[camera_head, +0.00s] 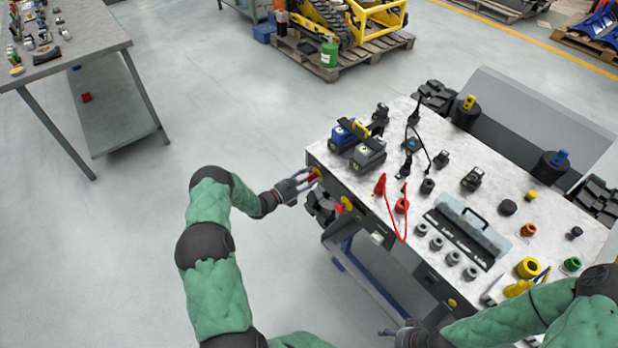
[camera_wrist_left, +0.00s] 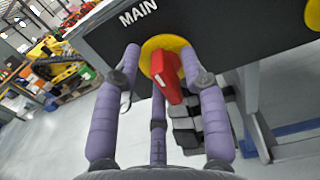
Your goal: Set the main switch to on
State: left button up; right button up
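The main switch is a red handle (camera_wrist_left: 168,76) on a round yellow plate (camera_wrist_left: 176,43), under the word MAIN on the dark front panel. The handle looks tilted in the left wrist view. In the head view the switch (camera_head: 313,176) is at the workbench's left end, partly hidden by my left gripper (camera_head: 304,180). In the wrist view my left gripper (camera_wrist_left: 160,52) is open, its purple fingers on either side of the handle. The right finger is close to the handle; I cannot tell if it touches. My right gripper (camera_head: 392,332) is low at the bench front, its fingers mostly hidden.
The workbench (camera_head: 405,118) carries battery packs (camera_head: 355,145), red cables (camera_head: 391,215), a grey case (camera_head: 465,230) and several sockets. Another yellow plate (camera_head: 347,203) sits on the same front panel. A second table (camera_head: 85,45) stands at upper left. The floor between is clear.

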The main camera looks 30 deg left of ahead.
pick_arm(q)
grip_shut()
jog(key=shift+m, duration=0.4)
jog(key=m+b, duration=0.1)
jog(key=m, duration=0.3)
jog(key=shift+s+d+b, duration=0.1)
jog(key=shift+d+b, duration=0.05)
jog(key=shift+b, duration=0.15)
jog(key=m+b, duration=0.1)
jog(key=m, duration=0.4)
jog(key=shift+d, duration=0.15)
jog(key=m+b, duration=0.1)
jog(key=m, duration=0.1)
jog(key=m+b, duration=0.1)
jog(key=m, duration=0.1)
jog(key=shift+s+d+f, duration=0.1)
jog(key=shift+d+f, duration=0.05)
jog(key=shift+d+m+b, duration=0.1)
jog(key=shift+m+b, duration=0.65)
jog(key=shift+m, duration=1.25)
